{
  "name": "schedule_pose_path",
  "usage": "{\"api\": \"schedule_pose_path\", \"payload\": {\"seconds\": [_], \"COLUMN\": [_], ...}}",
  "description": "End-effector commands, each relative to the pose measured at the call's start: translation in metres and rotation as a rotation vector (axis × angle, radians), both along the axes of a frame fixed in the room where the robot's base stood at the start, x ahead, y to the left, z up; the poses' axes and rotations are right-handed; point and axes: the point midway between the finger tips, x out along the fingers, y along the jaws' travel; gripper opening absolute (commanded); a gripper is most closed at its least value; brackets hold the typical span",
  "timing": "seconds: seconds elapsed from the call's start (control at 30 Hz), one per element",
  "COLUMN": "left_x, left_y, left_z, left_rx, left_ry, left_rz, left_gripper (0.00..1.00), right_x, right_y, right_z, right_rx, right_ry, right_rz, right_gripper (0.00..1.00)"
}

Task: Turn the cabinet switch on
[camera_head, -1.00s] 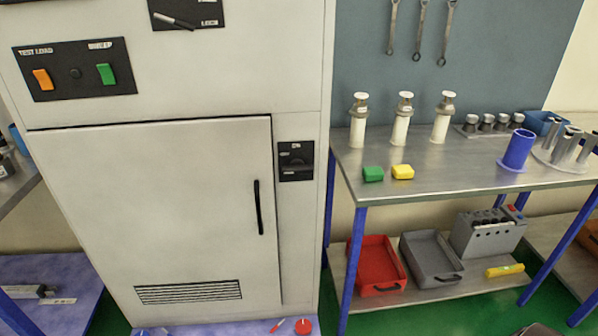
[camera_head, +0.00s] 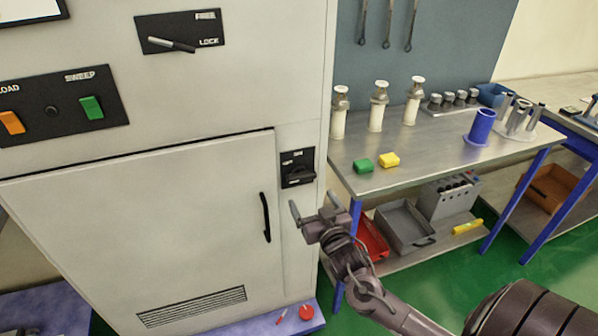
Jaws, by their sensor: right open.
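The pale cabinet (camera_head: 160,220) fills the left of the head view, with its door shut. Its switch (camera_head: 297,168) is a black rotary knob on a small black plate right of the door's edge. Tiny labels on the plate are too small to read surely. My right gripper (camera_head: 313,211) is in front of the cabinet, a little below the switch plate, with its fingers apart and nothing between them. It appears apart from the switch. My left gripper is out of view.
A black door handle (camera_head: 266,217) is left of my right gripper. A lever panel (camera_head: 180,32) and a panel with orange and green switches (camera_head: 60,107) are higher up. A metal table (camera_head: 430,145) with several lidded cylinders stands at the right, trays below it.

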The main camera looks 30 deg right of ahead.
Motion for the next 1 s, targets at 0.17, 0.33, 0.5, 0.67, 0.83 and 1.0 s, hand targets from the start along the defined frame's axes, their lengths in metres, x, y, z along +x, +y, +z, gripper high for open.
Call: {"api": "schedule_pose_path", "payload": {"seconds": [0.17,0.33,0.5,0.67,0.83,1.0], "left_x": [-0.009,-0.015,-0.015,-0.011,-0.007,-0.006], "left_y": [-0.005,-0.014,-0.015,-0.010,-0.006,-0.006], "left_z": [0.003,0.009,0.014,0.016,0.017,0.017], "left_rx": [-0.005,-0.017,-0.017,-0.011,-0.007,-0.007], "left_ry": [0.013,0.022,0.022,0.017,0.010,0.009], "left_rz": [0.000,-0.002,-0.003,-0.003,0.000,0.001], "left_gripper": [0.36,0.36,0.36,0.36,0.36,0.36], "right_x": [0.009,0.033,0.058,0.073,0.077,0.077], "right_y": [0.000,-0.006,-0.012,-0.015,-0.016,-0.016], "right_z": [0.020,0.020,0.020,0.018,0.017,0.016], "right_rx": [0.006,0.005,0.006,0.005,0.006,0.007], "right_ry": [-0.038,-0.036,-0.035,-0.033,-0.031,-0.032], "right_rz": [0.003,0.002,0.003,0.003,0.003,0.003], "right_gripper": [0.85,0.85,0.85,0.85,0.85,0.85]}}
